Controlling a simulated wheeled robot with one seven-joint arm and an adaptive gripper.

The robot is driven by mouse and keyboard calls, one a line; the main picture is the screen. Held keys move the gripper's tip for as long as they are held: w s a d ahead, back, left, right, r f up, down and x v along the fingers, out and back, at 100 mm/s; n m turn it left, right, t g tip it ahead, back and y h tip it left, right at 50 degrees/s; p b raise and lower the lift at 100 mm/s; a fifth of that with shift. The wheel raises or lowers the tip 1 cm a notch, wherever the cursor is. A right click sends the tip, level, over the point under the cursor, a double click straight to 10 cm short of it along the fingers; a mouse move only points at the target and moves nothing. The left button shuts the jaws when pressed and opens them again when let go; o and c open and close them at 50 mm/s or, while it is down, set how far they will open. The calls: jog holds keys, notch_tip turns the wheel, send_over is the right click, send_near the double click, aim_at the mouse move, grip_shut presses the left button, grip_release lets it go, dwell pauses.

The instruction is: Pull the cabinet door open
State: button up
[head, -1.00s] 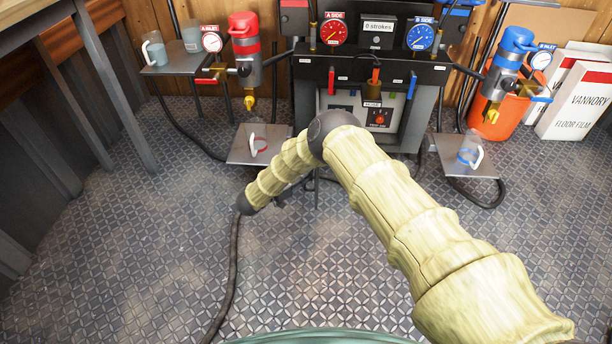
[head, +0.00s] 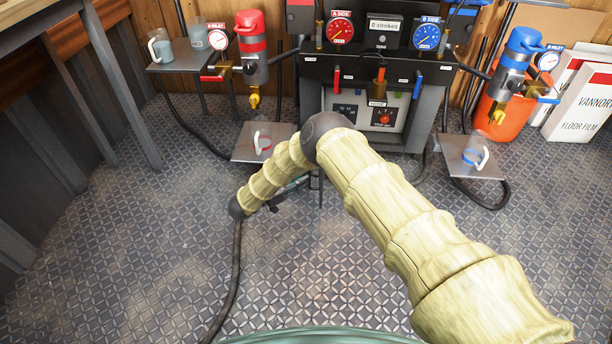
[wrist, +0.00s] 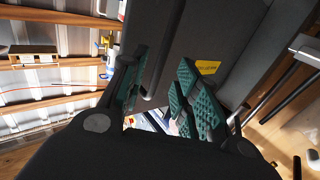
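In the wrist view my gripper (wrist: 160,80) is open, its two teal-padded fingers apart. A dark grey panel (wrist: 208,35) with a yellow label fills the space beyond the fingers; I cannot tell whether it is the cabinet door. A dark rounded bar (wrist: 150,85), possibly a handle, shows between the fingers; contact cannot be made out. In the head view my gripper is mostly hidden behind my wooden-looking arm, in front of the dark machine cabinet (head: 312,100). No door is clearly seen open there.
Metal shelves with clear cups stand left (head: 248,155) and right (head: 455,172) of the machine. A black hose (head: 236,275) hangs from my arm's elbow area. An orange bucket (head: 512,118) and white boxes (head: 575,105) stand at right. The patterned floor in front is open.

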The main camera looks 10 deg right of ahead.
jog(key=v, duration=0.7)
jog(key=shift+s+a, duration=0.2)
jog(key=shift+a, duration=0.1)
